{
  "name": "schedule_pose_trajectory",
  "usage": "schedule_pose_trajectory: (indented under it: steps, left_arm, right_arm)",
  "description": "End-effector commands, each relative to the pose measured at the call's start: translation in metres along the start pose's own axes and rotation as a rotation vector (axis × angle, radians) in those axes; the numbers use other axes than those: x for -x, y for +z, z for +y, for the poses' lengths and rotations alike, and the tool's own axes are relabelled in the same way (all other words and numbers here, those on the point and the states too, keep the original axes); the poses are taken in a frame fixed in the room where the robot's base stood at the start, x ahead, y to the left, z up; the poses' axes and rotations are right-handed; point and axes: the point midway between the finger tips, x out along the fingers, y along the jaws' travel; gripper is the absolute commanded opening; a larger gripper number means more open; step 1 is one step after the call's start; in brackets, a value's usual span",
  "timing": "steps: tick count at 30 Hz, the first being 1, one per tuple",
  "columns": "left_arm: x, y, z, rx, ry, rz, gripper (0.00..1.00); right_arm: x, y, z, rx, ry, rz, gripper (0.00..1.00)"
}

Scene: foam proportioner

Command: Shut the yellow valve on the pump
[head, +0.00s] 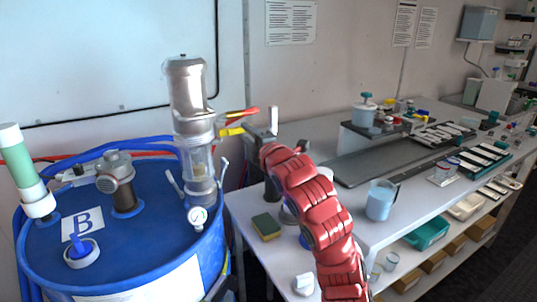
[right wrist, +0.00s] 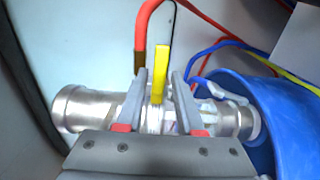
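The silver pump (head: 188,110) stands upright on the blue drum; in the right wrist view it lies across the picture (right wrist: 85,108). The yellow valve handle (head: 231,131) sticks out to the right from the pump's middle, just below a red hose or handle. In the right wrist view the yellow handle (right wrist: 161,75) points up between the two fingers of my right gripper (right wrist: 158,76). The fingers are apart, with a gap on each side of it. In the head view my right gripper (head: 262,131) is just right of the handle. My left gripper is not in view.
The blue drum (head: 140,225) carries a grey fitting, a green-and-white tube and a gauge near the pump. A white bench (head: 300,243) on the right holds a sponge (head: 266,226), a beaker (head: 380,200) and trays. Hoses run behind the pump.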

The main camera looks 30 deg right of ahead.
Motion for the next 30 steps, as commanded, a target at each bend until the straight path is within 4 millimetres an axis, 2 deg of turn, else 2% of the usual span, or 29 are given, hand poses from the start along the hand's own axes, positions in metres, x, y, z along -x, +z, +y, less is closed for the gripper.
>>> schedule_pose_trajectory:
  steps: [12, 16, 18, 24, 30]
  left_arm:
    - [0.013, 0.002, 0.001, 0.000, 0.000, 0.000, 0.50]
    - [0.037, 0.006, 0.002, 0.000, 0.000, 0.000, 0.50]
    - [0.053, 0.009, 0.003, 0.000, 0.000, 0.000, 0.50]
    - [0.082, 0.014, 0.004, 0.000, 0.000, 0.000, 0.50]
    - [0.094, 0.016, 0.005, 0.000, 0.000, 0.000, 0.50]
  right_arm:
    - [0.091, 0.002, -0.001, 0.004, 0.002, -0.006, 0.36]
    - [0.122, 0.002, -0.007, 0.006, 0.006, -0.006, 0.36]
    - [0.124, 0.002, -0.007, 0.001, 0.009, -0.002, 0.36]
    - [0.136, 0.002, -0.005, -0.002, 0.006, 0.000, 0.36]
    - [0.144, 0.000, -0.002, 0.001, 0.003, 0.000, 0.36]
